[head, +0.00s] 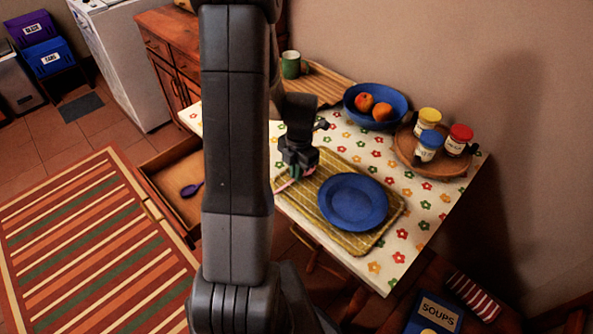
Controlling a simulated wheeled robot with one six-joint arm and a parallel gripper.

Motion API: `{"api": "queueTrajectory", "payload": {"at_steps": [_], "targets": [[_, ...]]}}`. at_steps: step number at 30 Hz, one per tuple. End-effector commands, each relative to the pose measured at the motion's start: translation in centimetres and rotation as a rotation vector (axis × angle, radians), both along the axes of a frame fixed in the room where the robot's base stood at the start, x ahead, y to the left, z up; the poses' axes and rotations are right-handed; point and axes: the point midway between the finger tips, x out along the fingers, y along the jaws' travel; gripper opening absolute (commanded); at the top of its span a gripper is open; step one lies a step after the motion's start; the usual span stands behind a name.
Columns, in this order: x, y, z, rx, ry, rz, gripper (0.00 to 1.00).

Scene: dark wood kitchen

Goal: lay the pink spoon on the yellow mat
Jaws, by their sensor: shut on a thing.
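The yellow striped mat (318,221) lies on the flowered tablecloth, with a blue plate (353,201) on its right part. My gripper (297,174) points down over the mat's left end, left of the plate. It is shut on the pink spoon (284,186), of which a thin pink length shows below and left of the fingers. The rest of the spoon is hidden by the gripper. I cannot tell whether the spoon touches the mat or hangs just above it.
A blue bowl with oranges (377,106), a round wooden tray (405,155) with several jars and a green mug (291,64) stand at the back. An open drawer (165,170) holds a purple spoon (192,188). My arm hides part of the table's left side.

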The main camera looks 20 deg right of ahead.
Motion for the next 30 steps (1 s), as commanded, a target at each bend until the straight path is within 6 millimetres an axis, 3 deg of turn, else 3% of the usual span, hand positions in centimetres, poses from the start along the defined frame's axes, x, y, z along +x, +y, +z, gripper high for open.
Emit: {"api": "queueTrajectory", "payload": {"at_steps": [9,10,13,23,30], "targets": [[0.0,0.0,-0.4,0.000,0.000,0.000,0.00],[0.0,0.0,-0.3,0.000,-0.001,0.000,0.11],[0.0,0.0,-0.2,0.000,0.000,0.000,0.28],[0.0,0.0,0.0,0.000,0.000,0.000,0.28],[0.2,-0.3,2.9,-0.002,-0.004,0.000,0.28]]}}
